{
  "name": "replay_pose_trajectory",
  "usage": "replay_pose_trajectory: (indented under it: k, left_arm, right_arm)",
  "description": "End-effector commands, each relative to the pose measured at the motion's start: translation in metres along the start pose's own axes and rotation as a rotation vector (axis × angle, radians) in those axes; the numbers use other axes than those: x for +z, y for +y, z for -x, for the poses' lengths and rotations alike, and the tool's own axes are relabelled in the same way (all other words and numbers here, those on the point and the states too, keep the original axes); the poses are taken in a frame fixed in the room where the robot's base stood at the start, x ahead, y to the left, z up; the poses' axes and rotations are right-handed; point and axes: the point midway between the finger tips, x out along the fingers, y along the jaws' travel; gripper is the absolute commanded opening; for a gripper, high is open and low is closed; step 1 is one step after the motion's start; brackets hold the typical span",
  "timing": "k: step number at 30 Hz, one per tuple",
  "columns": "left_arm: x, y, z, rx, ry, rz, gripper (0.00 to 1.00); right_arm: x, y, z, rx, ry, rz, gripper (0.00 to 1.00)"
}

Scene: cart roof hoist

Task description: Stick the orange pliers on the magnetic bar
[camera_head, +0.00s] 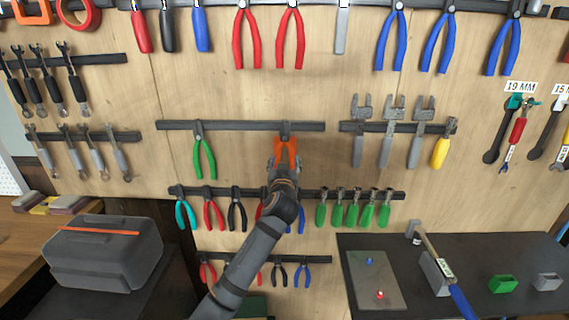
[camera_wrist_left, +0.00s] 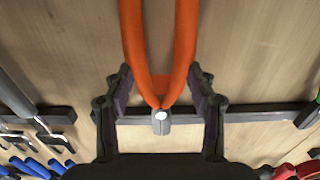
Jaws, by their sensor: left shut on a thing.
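The orange pliers (camera_head: 287,150) are in front of the pegboard-like wooden wall, handles down, with their grey head at the magnetic bar (camera_head: 245,126). My left gripper (camera_head: 284,165) is shut on the pliers' handles from below. In the left wrist view, the orange handles of the pliers (camera_wrist_left: 185,50) run between the fingers of my left gripper (camera_wrist_left: 161,80). The pliers' grey head overlaps the dark bar (camera_wrist_left: 255,114) there; I cannot tell whether it touches. Green pliers (camera_head: 204,158) hang on the same bar to the left. My right gripper is not in view.
A lower bar (camera_head: 310,193) with several pliers and green-handled tools (camera_head: 337,214) runs behind my left arm. Red pliers (camera_head: 291,38) hang above. The middle bar has free room between the green and orange pliers.

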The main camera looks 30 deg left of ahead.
Motion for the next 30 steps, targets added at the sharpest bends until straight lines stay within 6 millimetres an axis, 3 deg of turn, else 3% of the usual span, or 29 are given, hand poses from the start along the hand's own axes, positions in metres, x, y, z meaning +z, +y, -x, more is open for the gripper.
replay_pose_trajectory:
  k: [3,4,9,21,23,30]
  left_arm:
    - [-0.003,0.0,0.0,0.001,0.007,0.0,0.15]
    - [-0.003,0.0,0.0,0.001,0.007,0.0,0.58]
    - [-0.003,0.0,0.0,0.001,0.005,0.0,0.81]
    - [0.001,0.0,0.005,0.001,0.0,0.0,0.83]
    - [0.001,0.001,0.014,0.002,0.0,0.0,0.83]
    - [0.001,0.001,0.072,0.003,-0.001,0.005,0.83]
  right_arm:
    - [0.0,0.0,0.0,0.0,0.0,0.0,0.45]
    - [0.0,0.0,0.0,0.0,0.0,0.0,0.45]
    - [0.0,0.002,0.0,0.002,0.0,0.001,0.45]
    - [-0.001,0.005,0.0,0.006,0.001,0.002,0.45]
    - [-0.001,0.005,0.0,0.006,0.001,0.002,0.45]
    - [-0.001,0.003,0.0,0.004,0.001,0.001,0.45]
